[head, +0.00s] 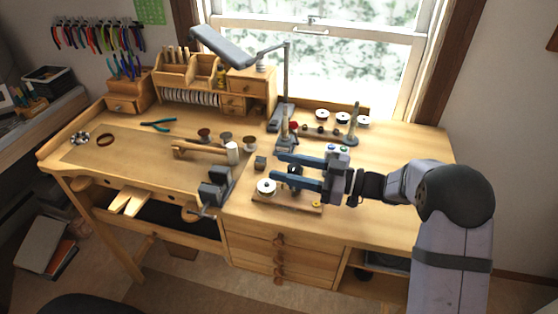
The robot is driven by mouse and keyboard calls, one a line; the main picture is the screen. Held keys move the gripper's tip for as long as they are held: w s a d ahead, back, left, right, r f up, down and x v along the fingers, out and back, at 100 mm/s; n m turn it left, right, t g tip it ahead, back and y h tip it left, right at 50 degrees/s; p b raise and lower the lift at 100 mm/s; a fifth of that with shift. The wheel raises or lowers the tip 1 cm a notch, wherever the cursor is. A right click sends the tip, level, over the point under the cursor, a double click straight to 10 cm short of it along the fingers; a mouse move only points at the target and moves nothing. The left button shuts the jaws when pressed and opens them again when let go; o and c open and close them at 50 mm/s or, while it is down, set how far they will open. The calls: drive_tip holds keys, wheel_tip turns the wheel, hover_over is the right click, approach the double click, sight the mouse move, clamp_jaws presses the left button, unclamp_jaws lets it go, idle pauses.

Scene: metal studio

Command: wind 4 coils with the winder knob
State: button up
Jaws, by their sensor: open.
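A low wooden board (290,203) lies on the bench right of its middle, below my gripper in the picture. A white spool-like disc (266,187) is at its left end and a small yellow piece (316,204) at its right end. This looks like the winder; I cannot make out which part is the knob. My gripper (274,166) points left over the board, with its two blue fingers spread apart and nothing visibly held. The fingers and wrist hide part of the board and what is on it. Whether a finger touches the winder cannot be told.
A dark vise (214,187) stands at the bench's front edge. A rack with white-topped spools (343,117) is behind my gripper. A lamp (222,48) on a post rises at the back. Pliers (158,125) lie on the mat. Bare bench (415,150) is free at right.

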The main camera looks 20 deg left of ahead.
drive_tip(key=shift+a, duration=1.05)
drive_tip(key=c, duration=1)
drive_tip(key=shift+c, duration=0.2)
drive_tip(key=b, duration=0.2)
drive_tip(key=shift+w+f+b, duration=0.25)
drive_tip(key=shift+b, duration=0.1)
drive_tip(key=shift+b, duration=0.55)
